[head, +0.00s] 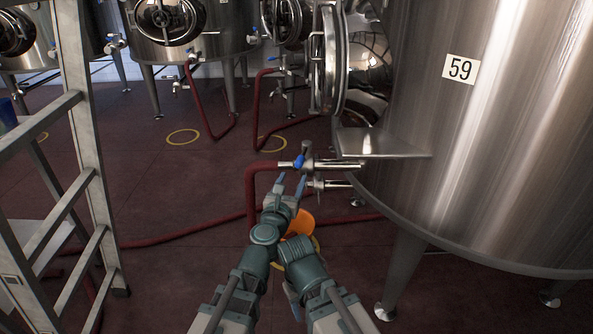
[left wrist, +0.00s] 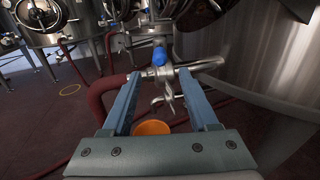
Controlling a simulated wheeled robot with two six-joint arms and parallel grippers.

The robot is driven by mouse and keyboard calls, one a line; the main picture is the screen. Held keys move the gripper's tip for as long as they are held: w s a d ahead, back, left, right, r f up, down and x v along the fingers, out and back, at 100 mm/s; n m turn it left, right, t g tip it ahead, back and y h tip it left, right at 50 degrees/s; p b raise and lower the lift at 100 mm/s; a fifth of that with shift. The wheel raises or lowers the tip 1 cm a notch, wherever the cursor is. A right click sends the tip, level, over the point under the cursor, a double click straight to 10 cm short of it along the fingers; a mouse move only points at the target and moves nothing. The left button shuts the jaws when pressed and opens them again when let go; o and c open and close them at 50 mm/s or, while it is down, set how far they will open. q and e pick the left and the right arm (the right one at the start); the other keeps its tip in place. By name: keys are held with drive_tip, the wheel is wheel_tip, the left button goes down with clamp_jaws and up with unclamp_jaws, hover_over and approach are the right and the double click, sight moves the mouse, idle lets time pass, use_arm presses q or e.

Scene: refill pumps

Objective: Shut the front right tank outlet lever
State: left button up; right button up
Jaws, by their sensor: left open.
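The big steel tank (head: 500,130) marked 59 stands at the right. Its outlet pipe (head: 335,164) sticks out to the left with a small blue lever (head: 299,161) at the valve; a second pipe (head: 333,184) sits just below. My left gripper (head: 291,181) is open just below and in front of the lever. In the left wrist view the blue lever (left wrist: 159,56) shows beyond the open fingertips (left wrist: 159,82), roughly centred between them, apparently untouched. My right arm folds beside the left; its gripper is not clearly shown.
A red hose (head: 250,195) drops from the outlet to the floor. An orange bucket (head: 301,223) stands below. A metal ladder (head: 75,150) is at the left.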

use_arm(q)
drive_tip(key=shift+s+a, duration=0.2)
drive_tip(key=shift+s, duration=0.4)
drive_tip(key=shift+w+a+m, duration=0.1)
drive_tip(key=shift+a+m, duration=0.05)
drive_tip(key=shift+m, duration=0.15)
drive_tip(key=c, duration=0.4)
drive_tip(key=shift+w+a+m, duration=0.2)
drive_tip(key=shift+a+m, duration=0.15)
drive_tip(key=shift+m, duration=0.25)
drive_tip(key=shift+c, duration=1.2)
drive_tip(key=a+m, duration=0.1)
drive_tip(key=m, duration=0.1)
drive_tip(key=w+a+m+h, duration=0.1)
drive_tip(key=m, duration=0.2)
drive_tip(key=shift+a+r+g, duration=0.1)
drive_tip(key=shift+a+g, duration=0.1)
drive_tip(key=shift+g, duration=0.1)
clamp_jaws()
drive_tip(key=a+m+g+h, duration=0.1)
drive_tip(key=a+m+h, duration=0.2)
drive_tip(key=m, duration=1.1)
drive_tip(key=a, duration=0.3)
drive_tip(key=shift+a, duration=0.15)
